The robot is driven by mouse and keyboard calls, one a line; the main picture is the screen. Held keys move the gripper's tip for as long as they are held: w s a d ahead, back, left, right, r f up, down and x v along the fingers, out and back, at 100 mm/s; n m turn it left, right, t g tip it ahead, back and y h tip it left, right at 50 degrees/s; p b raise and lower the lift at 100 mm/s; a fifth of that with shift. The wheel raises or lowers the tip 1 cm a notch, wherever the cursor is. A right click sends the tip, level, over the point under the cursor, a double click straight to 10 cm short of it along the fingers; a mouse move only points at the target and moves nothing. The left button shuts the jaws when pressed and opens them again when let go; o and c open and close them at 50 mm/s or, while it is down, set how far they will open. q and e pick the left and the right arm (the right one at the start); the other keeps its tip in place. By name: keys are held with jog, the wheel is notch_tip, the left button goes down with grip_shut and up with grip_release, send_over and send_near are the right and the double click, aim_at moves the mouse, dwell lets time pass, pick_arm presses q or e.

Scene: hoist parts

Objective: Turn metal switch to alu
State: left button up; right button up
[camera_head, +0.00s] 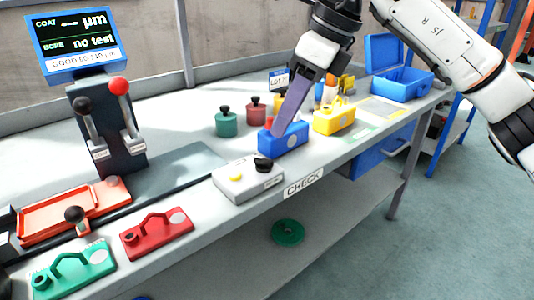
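A light grey box (248,181) with a black knob (263,163) and a yellow button (235,177) sits near the bench's front edge, behind the CHECK label. It may be the metal switch, but I can read no "alu" mark. A dark gauge stand (109,130) at the left carries a black-knobbed lever and a red-knobbed lever (120,87). My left gripper is out of view.
A yellow block (334,119) stands right of the blue one. Green (227,124) and dark red (256,111) knobbed weights stand behind. Red (157,235) and green (75,270) parts and an orange tray (62,215) lie at left. An open blue box (403,84) stands at far right.

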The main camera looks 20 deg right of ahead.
aim_at(264, 159)
jog(key=b+x, duration=0.1)
jog(key=x, duration=0.7)
jog(key=shift+w+a+f+b, duration=0.1)
jog(key=shift+a+f+b, duration=0.15)
jog(key=shift+f+b, duration=0.1)
grip_shut()
